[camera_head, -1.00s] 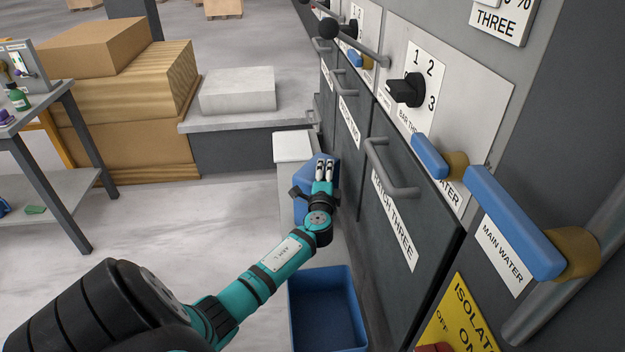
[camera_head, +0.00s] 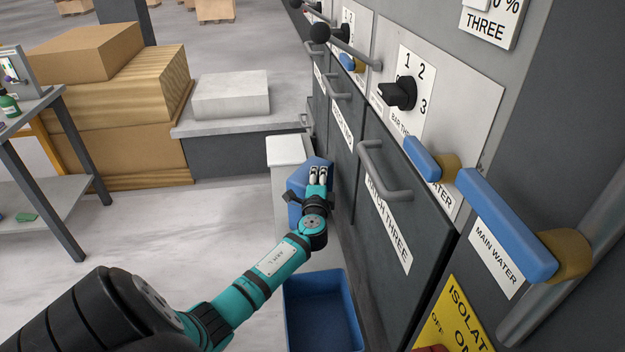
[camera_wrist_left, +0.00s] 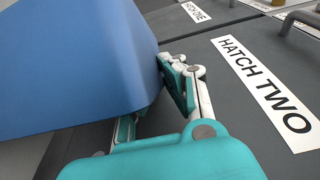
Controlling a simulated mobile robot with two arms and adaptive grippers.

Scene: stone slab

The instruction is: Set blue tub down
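A blue tub (camera_head: 297,187) is at my left gripper (camera_head: 318,172), in front of the hatches and beside a pale stand in the head view. In the left wrist view the tub's smooth blue side (camera_wrist_left: 70,60) fills the upper left. One finger of the left gripper (camera_wrist_left: 160,95) lies against the tub's right edge, and the other finger is mostly hidden by the tub. The gripper looks shut on the tub's edge. What is beneath the tub is hidden.
A second blue tub (camera_head: 290,318), open and empty, is below my left forearm. The pale stand (camera_head: 290,149) is close behind the held tub. Hatch three's handle (camera_head: 385,178) juts out at the right. Floor (camera_head: 200,225) is clear to the left.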

